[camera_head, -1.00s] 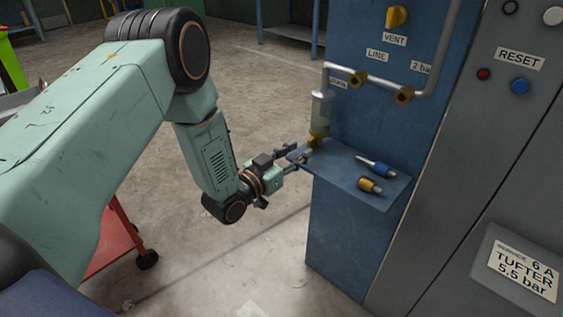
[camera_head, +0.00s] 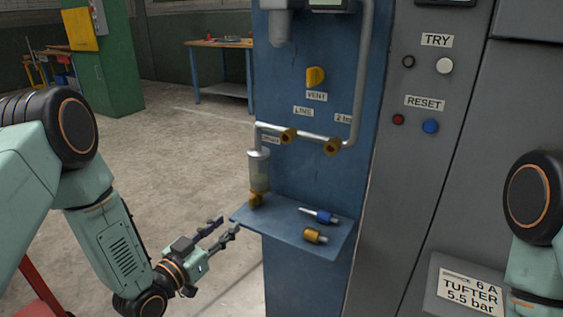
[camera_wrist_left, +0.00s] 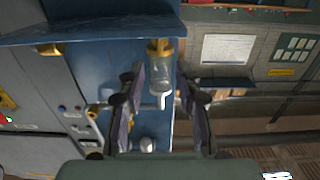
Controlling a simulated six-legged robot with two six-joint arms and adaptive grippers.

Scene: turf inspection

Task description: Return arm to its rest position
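My left arm comes in from the left in the head view. Its gripper (camera_head: 224,229) is open and empty, with the fingers apart, just left of the small blue shelf (camera_head: 283,232) on the blue panel. The left wrist view also shows the two spread fingers (camera_wrist_left: 165,95), with nothing between them but the background and the glass bowl (camera_wrist_left: 160,75) beyond. Part of my right arm (camera_head: 535,225) shows at the right edge of the head view. Its gripper is out of the picture.
A blue-tipped fitting (camera_head: 319,215) and a brass fitting (camera_head: 315,236) lie on the shelf. The clear bowl (camera_head: 259,172) hangs at the shelf's left end. A grey cabinet (camera_head: 400,190) stands right of the panel. Open floor (camera_head: 185,150) lies to the left.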

